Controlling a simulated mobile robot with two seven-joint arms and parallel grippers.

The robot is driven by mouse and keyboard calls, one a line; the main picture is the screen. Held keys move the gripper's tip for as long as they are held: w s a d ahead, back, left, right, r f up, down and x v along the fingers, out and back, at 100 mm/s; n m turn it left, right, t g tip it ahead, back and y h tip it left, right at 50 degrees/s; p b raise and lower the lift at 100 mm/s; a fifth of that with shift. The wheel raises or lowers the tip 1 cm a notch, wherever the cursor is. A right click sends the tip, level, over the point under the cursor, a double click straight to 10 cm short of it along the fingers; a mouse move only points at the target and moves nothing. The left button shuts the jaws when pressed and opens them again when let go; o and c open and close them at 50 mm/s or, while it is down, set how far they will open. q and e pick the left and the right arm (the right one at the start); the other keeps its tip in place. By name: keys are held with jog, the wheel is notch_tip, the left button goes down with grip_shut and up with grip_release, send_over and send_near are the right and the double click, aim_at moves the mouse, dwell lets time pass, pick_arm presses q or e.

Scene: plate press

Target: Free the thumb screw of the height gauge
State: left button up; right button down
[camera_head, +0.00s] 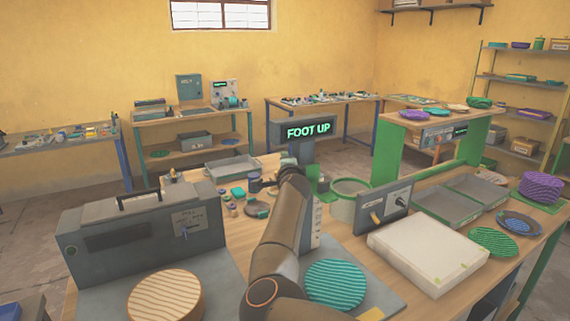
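A pale upright scale with tick marks (317,222), apparently the height gauge, stands just right of my dark arm, which hides part of it. I cannot make out its thumb screw. The arm enters from the bottom, seemingly from the right, so I take it as my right arm. It reaches up and away past the gauge. Its gripper (289,163) is near the far end, small and mostly hidden by the arm, in front of the lit "FOOT UP" sign (310,131). Its fingers cannot be made out. My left gripper is not in view.
A teal ridged disc (335,285) lies on a grey mat right of the arm. A tan ridged disc (165,296) and a grey machine box (143,238) are at left. A white slab (428,252), grey trays (445,206) and a green-rimmed pot (349,200) crowd the right.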

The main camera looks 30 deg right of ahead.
jog(key=shift+c, duration=1.8)
grip_release()
